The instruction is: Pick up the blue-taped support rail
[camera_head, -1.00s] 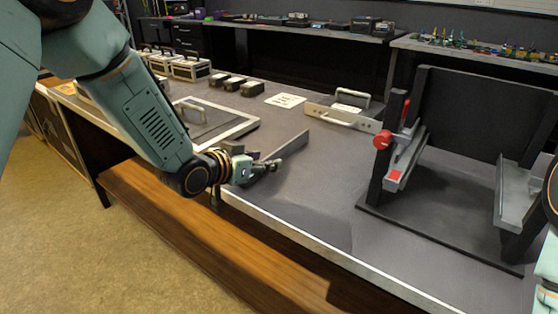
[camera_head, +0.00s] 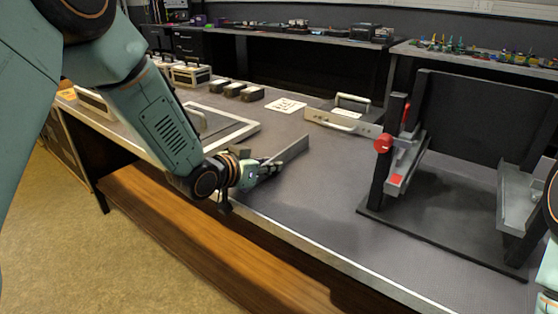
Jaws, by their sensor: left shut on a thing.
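A flat grey rail (camera_head: 291,149) lies at a slant over the workbench, just behind its front edge. I take it to be the support rail, but no blue tape can be made out on it. My left gripper (camera_head: 268,169) is shut on the near end of this rail. The fingers hide that end. Whether the rail touches the bench top cannot be told. My right gripper is out of view; only parts of my right arm show at the right edge.
A black stand (camera_head: 470,120) with grey brackets and a red knob (camera_head: 383,144) stands at the right. A grey handled panel (camera_head: 344,121) and a white card (camera_head: 286,105) lie behind the rail. A framed panel (camera_head: 222,130) lies at left. The bench (camera_head: 320,190) is clear between rail and stand.

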